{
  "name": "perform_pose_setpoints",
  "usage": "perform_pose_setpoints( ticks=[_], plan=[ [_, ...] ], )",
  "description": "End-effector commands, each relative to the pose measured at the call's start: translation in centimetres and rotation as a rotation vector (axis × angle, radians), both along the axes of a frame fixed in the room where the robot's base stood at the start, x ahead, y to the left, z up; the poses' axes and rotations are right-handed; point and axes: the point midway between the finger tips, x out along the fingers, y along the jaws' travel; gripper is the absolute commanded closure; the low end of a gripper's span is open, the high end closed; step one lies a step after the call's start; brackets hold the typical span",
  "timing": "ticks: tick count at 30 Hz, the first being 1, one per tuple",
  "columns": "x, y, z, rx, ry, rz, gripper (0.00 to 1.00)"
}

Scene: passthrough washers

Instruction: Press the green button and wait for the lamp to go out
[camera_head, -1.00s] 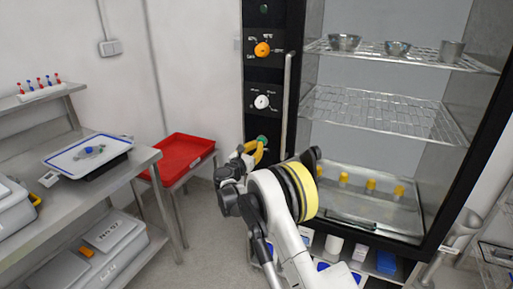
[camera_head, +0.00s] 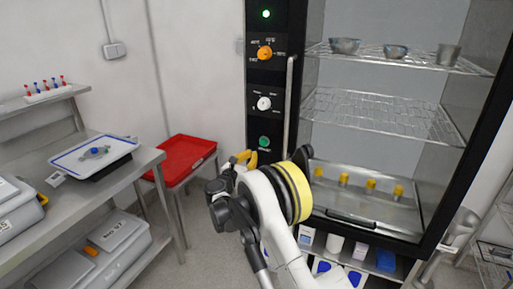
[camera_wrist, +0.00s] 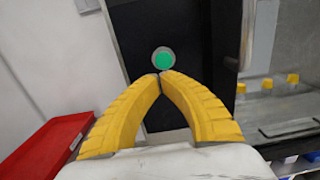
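The green button (camera_head: 264,142) is a round green disc in a grey ring, low on the black control panel (camera_head: 262,122). In the wrist view the button (camera_wrist: 163,60) shows just beyond my fingertips, uncovered. My gripper (camera_wrist: 161,76) has yellow fingers with their tips together and nothing between them. In the head view my gripper (camera_head: 246,158) is below and left of the button, apart from it. The lamp (camera_head: 266,14) at the top of the panel is lit green.
An orange knob (camera_head: 265,53) and a white knob (camera_head: 264,103) sit above the button. A vertical handle (camera_head: 289,105) runs right of the panel. A red tray (camera_head: 184,158) stands at left. Shelves (camera_head: 385,113) hold metal bowls above yellow-capped items.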

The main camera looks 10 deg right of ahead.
Motion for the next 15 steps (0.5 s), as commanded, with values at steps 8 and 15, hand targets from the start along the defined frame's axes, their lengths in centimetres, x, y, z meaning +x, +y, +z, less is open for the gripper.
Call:
perform_pose_setpoints(
  ticks=[8, 15],
  plan=[
    [-3.4, 2.7, 0.0, 0.0, 0.0, 0.002, 1.0],
    [-4.0, 3.1, -0.2, 0.0, 0.0, 0.0, 1.0]
  ],
)
